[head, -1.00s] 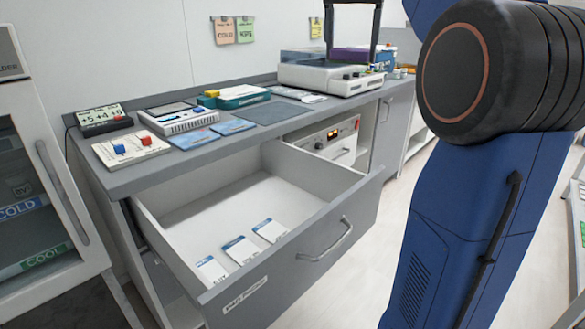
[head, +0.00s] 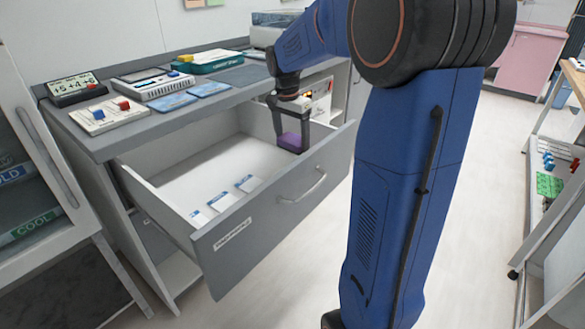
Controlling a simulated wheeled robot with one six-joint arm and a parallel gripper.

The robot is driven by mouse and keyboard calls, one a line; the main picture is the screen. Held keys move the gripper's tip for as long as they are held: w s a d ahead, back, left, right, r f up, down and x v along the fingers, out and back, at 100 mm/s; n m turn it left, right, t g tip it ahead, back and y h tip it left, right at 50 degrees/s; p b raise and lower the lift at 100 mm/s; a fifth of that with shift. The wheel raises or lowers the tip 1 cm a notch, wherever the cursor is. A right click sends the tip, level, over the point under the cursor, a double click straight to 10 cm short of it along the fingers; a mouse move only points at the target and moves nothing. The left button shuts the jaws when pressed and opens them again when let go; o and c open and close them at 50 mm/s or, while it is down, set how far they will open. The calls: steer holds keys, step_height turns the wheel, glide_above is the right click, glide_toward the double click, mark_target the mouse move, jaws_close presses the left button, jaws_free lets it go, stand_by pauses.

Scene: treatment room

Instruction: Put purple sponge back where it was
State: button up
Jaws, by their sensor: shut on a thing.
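The purple sponge (head: 290,142) is between the fingers of my gripper (head: 291,140), which is shut on it. My gripper points down at the right end of the open drawer (head: 232,238). The sponge is at about the height of the drawer's rim in the picture. I cannot tell whether it touches the drawer floor or wall. Several white and blue cards (head: 222,202) lie on the drawer floor along the front wall, left of the sponge. The middle of the drawer floor is bare.
The counter (head: 165,123) above the drawer holds a display with numbers (head: 76,89), a switch board (head: 102,115), blue cards (head: 172,101) and a green case (head: 210,62). A white cabinet (head: 50,130) stands at left. A shelf cart (head: 555,200) stands at right, with clear floor between.

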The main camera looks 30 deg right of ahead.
mark_target(290, 141)
step_height(290, 141, down, 9)
stand_by(0.5)
steer(key=shift+f, duration=0.2)
steer(key=o, duration=1)
steer(key=shift+r, duration=0.15)
steer(key=r, duration=0.4)
steer(key=a+r, duration=0.1)
steer(key=r, duration=0.7)
steer(key=shift+s+a, duration=0.15)
steer(key=shift+s, duration=0.1)
steer(key=shift+r, duration=0.1)
